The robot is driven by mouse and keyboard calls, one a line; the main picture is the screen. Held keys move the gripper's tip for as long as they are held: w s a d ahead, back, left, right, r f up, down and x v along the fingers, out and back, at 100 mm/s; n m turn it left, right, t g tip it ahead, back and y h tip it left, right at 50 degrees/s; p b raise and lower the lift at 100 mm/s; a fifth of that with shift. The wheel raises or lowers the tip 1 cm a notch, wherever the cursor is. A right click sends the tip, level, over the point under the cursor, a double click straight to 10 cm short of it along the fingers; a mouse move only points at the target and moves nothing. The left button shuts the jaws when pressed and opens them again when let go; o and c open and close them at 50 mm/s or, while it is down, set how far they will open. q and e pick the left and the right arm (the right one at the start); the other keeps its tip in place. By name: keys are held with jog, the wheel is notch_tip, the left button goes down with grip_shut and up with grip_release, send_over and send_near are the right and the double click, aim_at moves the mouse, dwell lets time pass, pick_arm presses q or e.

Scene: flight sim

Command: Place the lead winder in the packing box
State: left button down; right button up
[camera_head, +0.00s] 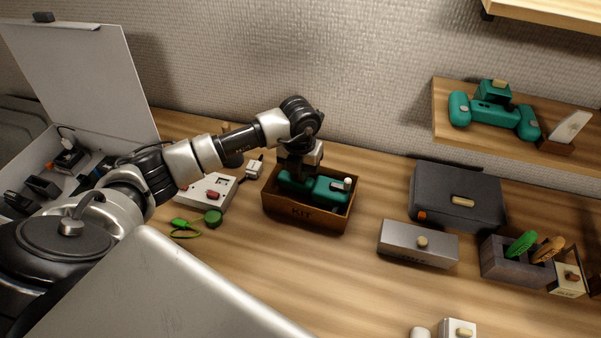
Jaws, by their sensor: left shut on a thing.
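My left gripper (297,171) reaches down into the brown box marked KIT (301,212). It is shut on a teal piece (325,190) with a white knob, which lies in that box; I cannot tell for sure that this is the lead winder. The fingertips are partly hidden by the wrist and the box. The packing box (105,120) appears to be the white box at the left, its lid raised and dark items inside. My left arm covers part of its front. My right gripper is not in view.
A white device (206,192) and a green lead with a round end (212,217) lie left of the KIT box. A grey block (418,244), a dark case (457,196) and a pen holder (517,262) stand to the right. A shelf (450,125) overhangs at the back right.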

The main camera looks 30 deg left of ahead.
pick_arm(q)
jog(key=shift+f, duration=0.75)
jog(key=c, duration=1.6)
grip_release()
jog(key=shift+f, duration=0.1)
jog(key=o, duration=0.5)
jog(key=shift+c, duration=0.2)
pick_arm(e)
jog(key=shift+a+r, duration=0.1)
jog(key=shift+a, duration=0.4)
